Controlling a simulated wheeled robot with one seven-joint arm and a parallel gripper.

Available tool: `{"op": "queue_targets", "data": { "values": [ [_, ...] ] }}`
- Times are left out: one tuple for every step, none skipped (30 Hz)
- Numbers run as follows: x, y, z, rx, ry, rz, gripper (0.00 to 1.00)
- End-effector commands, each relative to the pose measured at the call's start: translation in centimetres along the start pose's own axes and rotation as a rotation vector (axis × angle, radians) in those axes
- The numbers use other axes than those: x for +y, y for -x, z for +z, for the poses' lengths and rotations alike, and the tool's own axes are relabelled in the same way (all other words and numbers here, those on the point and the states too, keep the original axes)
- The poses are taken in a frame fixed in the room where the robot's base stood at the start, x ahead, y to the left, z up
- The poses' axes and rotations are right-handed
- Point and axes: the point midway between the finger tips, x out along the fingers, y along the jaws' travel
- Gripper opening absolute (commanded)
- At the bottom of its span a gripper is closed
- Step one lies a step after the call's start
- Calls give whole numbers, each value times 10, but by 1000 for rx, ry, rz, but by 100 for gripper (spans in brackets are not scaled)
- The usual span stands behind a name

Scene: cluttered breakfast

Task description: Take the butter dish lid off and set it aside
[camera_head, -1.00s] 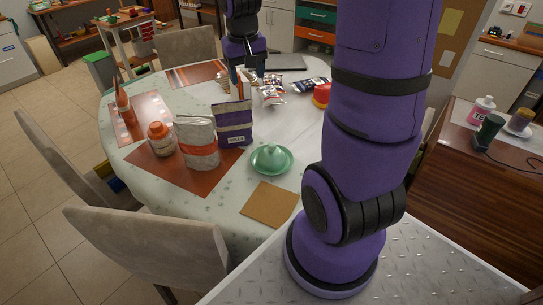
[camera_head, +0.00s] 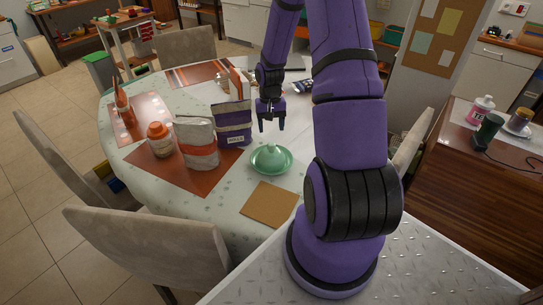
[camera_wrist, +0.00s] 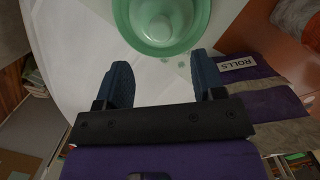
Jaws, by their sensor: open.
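The green butter dish (camera_head: 256,164) stands on the table near its front right edge. Its green domed lid (camera_head: 271,155) with a small knob sits on it. In the wrist view the green dish (camera_wrist: 125,22) and the lid's knob (camera_wrist: 161,24) show at the top, beyond the fingertips and cut by the frame edge. My gripper (camera_head: 271,128) points down above and just behind the lid, apart from it. In the wrist view my gripper (camera_wrist: 163,72) shows its two blue fingers spread with nothing between them.
The purple rolls bag (camera_head: 233,127) stands close left of my gripper. A brown square mat (camera_head: 268,211) lies bare in front of the dish. Table space right of the dish looks partly hidden by my arm.

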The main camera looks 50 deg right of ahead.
Motion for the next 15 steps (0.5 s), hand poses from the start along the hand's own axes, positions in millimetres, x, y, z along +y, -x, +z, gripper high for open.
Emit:
{"op": "queue_targets", "data": {
  "values": [
    [0,-8,1,-4,0,1,63],
    [0,-12,1,-4,0,0,63],
    [0,-17,0,-2,-1,0,63],
    [0,-20,0,-2,-1,0,63],
    [0,-22,1,-2,0,0,63],
    [0,-25,1,-2,0,0,63],
    [0,-26,0,-1,1,0,63],
    [0,-27,0,-1,1,0,63],
    [0,-29,1,-1,1,0,63],
    [0,-31,1,-1,1,0,63],
    [0,-34,1,-1,1,1,63],
    [0,-38,2,-3,0,1,63],
    [0,-43,2,-4,0,0,63],
    [-1,-48,3,-4,1,0,63],
    [-1,-54,3,-4,2,1,63]
  ]
}}
